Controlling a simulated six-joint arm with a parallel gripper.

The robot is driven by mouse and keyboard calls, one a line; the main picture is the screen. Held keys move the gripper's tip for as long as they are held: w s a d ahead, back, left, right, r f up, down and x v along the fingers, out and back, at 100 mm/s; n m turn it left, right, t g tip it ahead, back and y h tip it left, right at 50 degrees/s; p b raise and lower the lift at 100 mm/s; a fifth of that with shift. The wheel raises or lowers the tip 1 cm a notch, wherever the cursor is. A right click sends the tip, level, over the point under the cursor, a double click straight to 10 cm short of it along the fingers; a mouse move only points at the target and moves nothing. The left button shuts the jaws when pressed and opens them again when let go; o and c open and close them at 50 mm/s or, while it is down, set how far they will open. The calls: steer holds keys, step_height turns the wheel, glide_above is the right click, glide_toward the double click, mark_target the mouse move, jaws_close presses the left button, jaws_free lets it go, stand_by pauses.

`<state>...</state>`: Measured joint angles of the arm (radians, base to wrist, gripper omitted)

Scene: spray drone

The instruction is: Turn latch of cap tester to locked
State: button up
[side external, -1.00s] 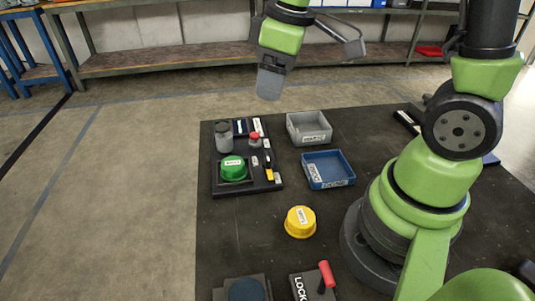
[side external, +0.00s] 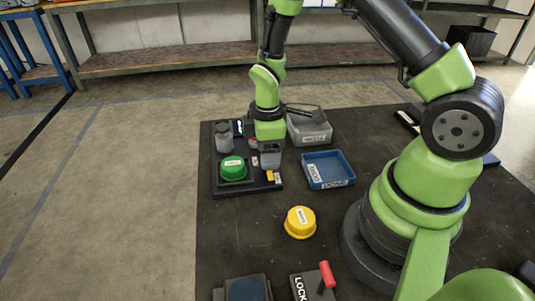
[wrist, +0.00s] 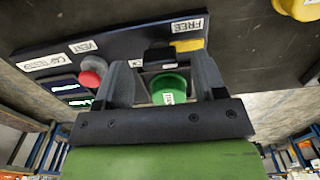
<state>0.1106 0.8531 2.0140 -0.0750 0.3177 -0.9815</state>
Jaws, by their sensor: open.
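The cap tester (side external: 216,188) is a dark board at the left of the mat in the side view; in the wrist view (wrist: 105,48) its label partly reads "CAP TEST". A green cap (side external: 233,168) sits in its holder and shows between my fingers in the wrist view (wrist: 168,86). A yellow piece (side external: 270,176) lies at the board's right edge; in the wrist view this yellow piece (wrist: 189,45) is beside a "FREE" label. A black block, perhaps the latch (wrist: 159,56), lies between my fingertips. My gripper (side external: 270,160) is open, low over the board's right side.
A red knob (wrist: 93,70) is beside one finger, and a grey cylinder (side external: 224,133) stands behind the green cap. A grey tray (side external: 316,134) and blue tray (side external: 329,183) stand to the right. A yellow cap (side external: 300,222) and red-handled lever (side external: 327,275) are nearer the camera.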

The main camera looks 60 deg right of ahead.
steer(key=shift+f, duration=0.8)
steer(key=c, duration=0.9)
